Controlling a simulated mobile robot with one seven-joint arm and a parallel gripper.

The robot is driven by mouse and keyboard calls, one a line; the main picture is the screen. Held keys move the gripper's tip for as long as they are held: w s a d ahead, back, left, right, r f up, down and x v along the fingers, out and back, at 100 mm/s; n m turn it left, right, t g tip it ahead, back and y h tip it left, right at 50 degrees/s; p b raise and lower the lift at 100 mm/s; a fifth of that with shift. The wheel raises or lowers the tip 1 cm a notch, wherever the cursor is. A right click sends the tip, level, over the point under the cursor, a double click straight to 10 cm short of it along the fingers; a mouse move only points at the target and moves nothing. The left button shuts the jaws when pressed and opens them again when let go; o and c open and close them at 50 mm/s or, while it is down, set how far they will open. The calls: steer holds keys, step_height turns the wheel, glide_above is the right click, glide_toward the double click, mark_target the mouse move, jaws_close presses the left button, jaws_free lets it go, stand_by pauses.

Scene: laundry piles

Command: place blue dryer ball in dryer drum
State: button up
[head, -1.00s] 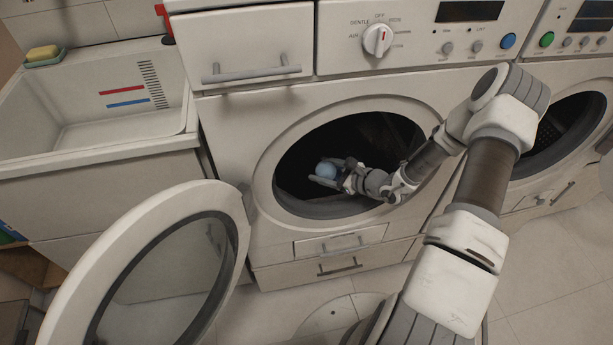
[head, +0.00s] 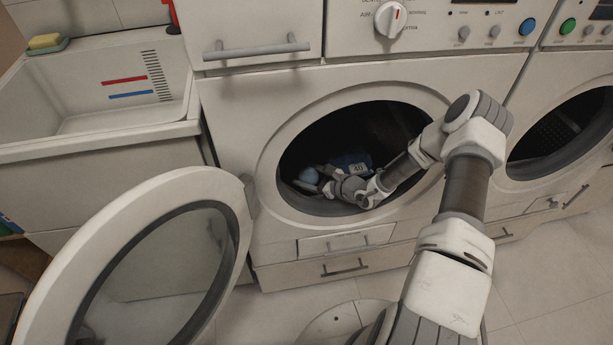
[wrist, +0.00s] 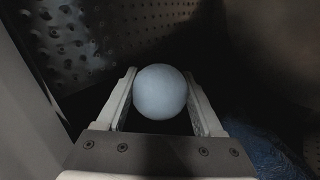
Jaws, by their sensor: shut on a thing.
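The blue dryer ball (head: 309,176) is pale blue and round. In the wrist view the ball (wrist: 160,91) sits between the two fingers of my gripper (wrist: 161,100), which is shut on it. In the head view my gripper (head: 316,183) is inside the round opening of the dryer drum (head: 345,135), low and toward the left side. The wrist view shows the drum's perforated wall (wrist: 110,40) beyond the ball. The drum's depths are dark.
The dryer's round glass door (head: 150,270) stands open at the left. A blue cloth-like item with a "40" label (head: 352,163) shows in the drum behind my wrist; blue fabric (wrist: 265,150) shows lower right in the wrist view. A sink (head: 90,100) is at left.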

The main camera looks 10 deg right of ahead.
steer(key=shift+f, duration=0.2)
steer(key=o, duration=1.3)
steer(key=shift+o, duration=0.2)
steer(key=shift+r, duration=0.1)
steer(key=shift+r, duration=0.2)
steer(key=p+v, duration=0.3)
steer(key=v, duration=0.9)
